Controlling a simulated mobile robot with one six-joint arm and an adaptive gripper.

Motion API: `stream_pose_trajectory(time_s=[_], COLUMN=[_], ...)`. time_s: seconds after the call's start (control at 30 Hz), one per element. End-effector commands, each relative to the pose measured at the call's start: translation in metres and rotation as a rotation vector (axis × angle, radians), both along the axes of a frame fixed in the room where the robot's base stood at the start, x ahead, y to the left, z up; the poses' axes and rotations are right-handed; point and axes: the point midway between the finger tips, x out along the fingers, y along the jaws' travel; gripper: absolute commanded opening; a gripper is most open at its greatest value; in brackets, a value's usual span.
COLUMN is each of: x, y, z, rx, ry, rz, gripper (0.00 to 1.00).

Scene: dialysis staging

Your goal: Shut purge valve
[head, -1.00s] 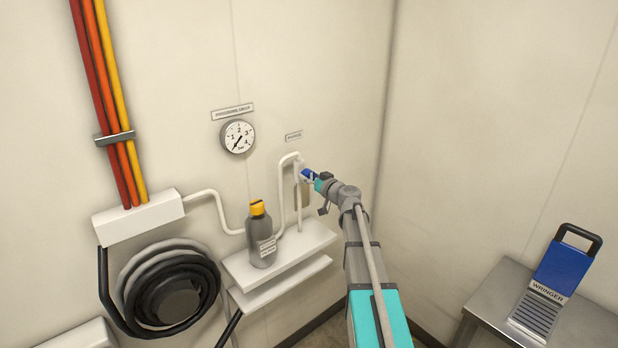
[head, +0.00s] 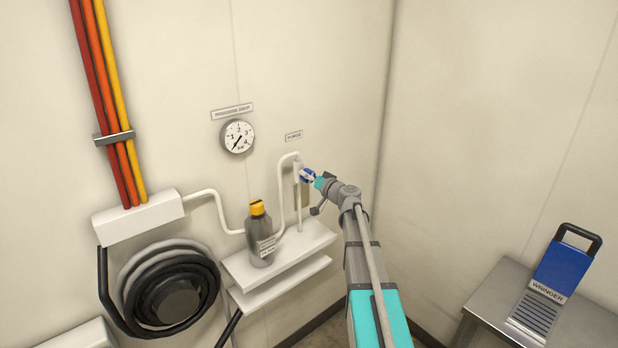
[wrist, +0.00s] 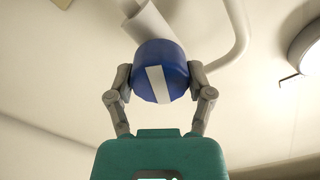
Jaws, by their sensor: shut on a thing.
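The purge valve's blue round knob (head: 306,176) is on the white pipe (head: 282,185) under the small PURGE label (head: 293,136). In the wrist view the blue knob (wrist: 160,70) has a white stripe on its face, slightly tilted from upright. My gripper (wrist: 159,86) is shut on the knob, with one finger on each side. In the head view my wrist and arm come in from the lower right and partly cover the knob.
A pressure gauge (head: 237,136) hangs on the wall left of the valve. A grey bottle with a yellow cap (head: 261,238) stands on the white shelf (head: 300,262) below. A blue wringer (head: 565,265) stands on a metal table at right.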

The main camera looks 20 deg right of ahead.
Motion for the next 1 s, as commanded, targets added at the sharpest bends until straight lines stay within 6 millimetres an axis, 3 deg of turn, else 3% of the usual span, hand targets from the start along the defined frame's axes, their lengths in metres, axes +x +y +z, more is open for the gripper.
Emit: stream_pose_trajectory(time_s=[1.0], x=[0.0012], y=[-0.0015], z=[-0.0024], rx=[0.901], ry=[0.292], rz=[0.001], gripper=[0.20])
